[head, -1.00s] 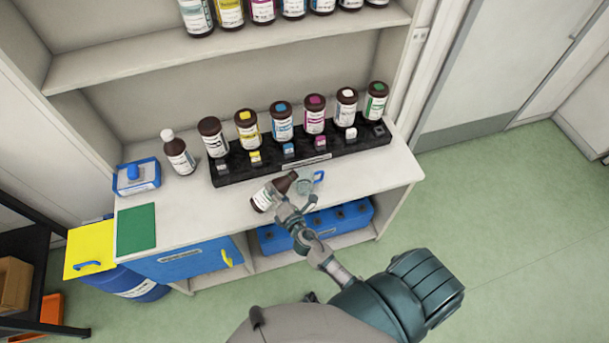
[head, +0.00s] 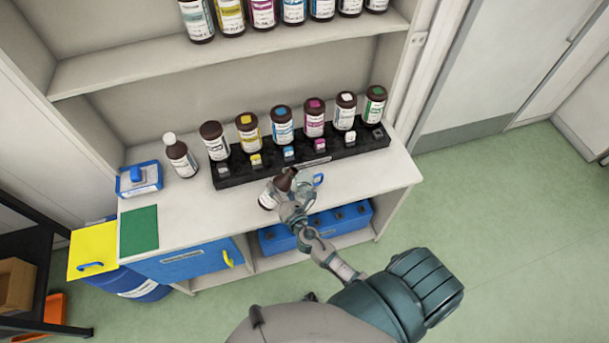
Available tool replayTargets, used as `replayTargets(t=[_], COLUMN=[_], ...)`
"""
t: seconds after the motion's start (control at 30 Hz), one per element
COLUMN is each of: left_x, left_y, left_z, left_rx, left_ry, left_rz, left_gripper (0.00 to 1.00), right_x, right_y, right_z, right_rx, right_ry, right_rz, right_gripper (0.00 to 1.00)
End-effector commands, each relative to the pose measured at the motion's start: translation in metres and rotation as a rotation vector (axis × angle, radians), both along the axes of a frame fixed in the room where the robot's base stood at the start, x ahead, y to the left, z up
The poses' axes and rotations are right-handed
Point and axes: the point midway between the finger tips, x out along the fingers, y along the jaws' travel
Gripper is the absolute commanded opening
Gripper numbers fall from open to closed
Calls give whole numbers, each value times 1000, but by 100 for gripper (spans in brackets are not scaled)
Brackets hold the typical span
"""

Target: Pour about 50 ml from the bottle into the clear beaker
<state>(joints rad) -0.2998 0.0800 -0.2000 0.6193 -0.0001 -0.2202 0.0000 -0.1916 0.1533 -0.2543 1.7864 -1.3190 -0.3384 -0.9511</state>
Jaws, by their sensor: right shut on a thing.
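A brown bottle with a white label (head: 268,198) is held over the front of the counter, leaning with its dark neck up and to the right. My right gripper (head: 290,203) is shut on it and covers part of its body. The clear beaker is mostly hidden behind my gripper; its blue handle (head: 319,179) shows just right of the bottle's neck. I cannot tell the liquid level in the beaker or whether anything is flowing. My left gripper is not in view.
A black rack (head: 235,174) with several brown bottles stands behind on the white counter (head: 375,172). A white-capped bottle (head: 180,158), a blue device (head: 138,178) and a green mat (head: 139,231) are at left. The counter right of the beaker is clear.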

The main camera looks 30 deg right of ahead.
Motion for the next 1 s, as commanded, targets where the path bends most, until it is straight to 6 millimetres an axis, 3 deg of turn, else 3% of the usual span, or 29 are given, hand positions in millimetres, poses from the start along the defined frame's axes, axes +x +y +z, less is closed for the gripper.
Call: replayTargets(t=[0.03, 0.1, 0.23, 0.37, 0.5, 1.0], left_x=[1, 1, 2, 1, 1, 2], left_y=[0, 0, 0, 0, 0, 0], left_z=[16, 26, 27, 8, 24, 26], left_rx=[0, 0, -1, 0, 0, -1], left_ry=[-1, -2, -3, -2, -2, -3], left_rz=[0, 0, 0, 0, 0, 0], left_gripper=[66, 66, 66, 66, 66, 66], right_x=[1, 1, 1, 2, 2, 2], right_y=[-2, -4, 4, 5, 5, 6], right_z=[16, 26, 21, -2, 12, 13], right_rx=[-51, -129, -449, -585, -703, -766], right_ry=[-2, -3, -5, -6, -8, -7], right_rz=[0, 0, 1, -2, -2, -2], right_gripper=[20, 20, 20, 20, 20, 20])
